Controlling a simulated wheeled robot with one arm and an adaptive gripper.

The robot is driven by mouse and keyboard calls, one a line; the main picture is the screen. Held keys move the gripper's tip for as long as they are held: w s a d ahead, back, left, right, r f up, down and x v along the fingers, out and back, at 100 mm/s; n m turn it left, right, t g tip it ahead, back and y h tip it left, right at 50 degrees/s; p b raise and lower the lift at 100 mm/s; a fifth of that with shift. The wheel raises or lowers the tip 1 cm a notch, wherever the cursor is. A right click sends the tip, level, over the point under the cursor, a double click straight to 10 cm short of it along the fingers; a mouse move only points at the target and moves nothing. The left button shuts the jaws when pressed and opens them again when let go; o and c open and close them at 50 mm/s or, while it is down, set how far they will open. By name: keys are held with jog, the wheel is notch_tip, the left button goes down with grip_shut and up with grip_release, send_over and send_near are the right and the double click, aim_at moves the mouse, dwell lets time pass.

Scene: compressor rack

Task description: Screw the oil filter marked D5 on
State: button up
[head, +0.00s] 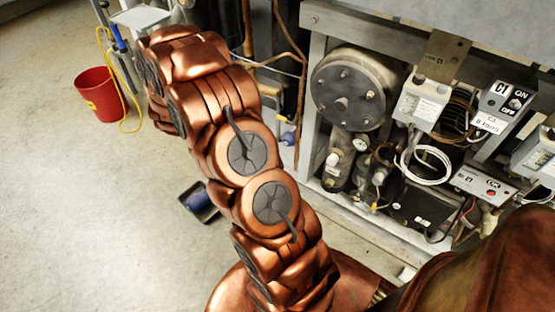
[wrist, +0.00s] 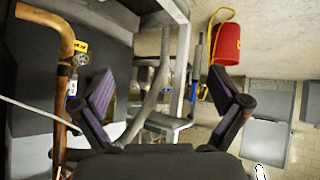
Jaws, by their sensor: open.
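My gripper (wrist: 165,88) shows in the wrist view with its two dark, purple-padded fingers spread wide apart. Nothing is between the fingertips; only background shows through the gap. In the head view my copper-coloured arm reaches up and hides the gripper. I cannot read a D5 mark in either view, so I cannot tell which thing is that oil filter. A small blue object (head: 200,199) lies in a black tray on the floor, partly hidden by my arm. Another small blue part (head: 289,138) shows low beside the rack's frame.
The compressor rack (head: 312,110) fills the right, with a large round housing (head: 352,88) and control boxes (head: 497,103). A copper pipe (wrist: 64,75) runs left of my gripper, carrying a yellow tag (wrist: 82,46). A red bucket (head: 99,94) stands on open floor.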

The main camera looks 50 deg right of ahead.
jog(key=s+d+f+m+g+h+b, duration=0.1)
jog(key=s+d+f+h+b, duration=0.25)
jog(key=d+f, duration=0.65)
jog(key=g+h+b, duration=0.6)
jog(key=h+b, duration=0.3)
send_near(286, 143)
jog(key=d, duration=0.3)
jog(key=shift+d+r, duration=0.1)
jog(key=shift+d, duration=0.55)
jog(key=d+b, duration=0.1)
jog(key=d, duration=0.7)
jog(key=shift+w+d+b, duration=0.1)
jog(key=shift+b, duration=0.3)
jog(key=n+b, duration=0.1)
jog(key=n, duration=0.3)
jog(key=n+p, duration=0.2)
jog(key=n, duration=0.2)
jog(key=shift+w+r, duration=0.1)
jog(key=shift+r, duration=0.05)
jog(key=n+p, duration=0.2)
jog(key=n, duration=0.2)
jog(key=shift+n, duration=0.3)
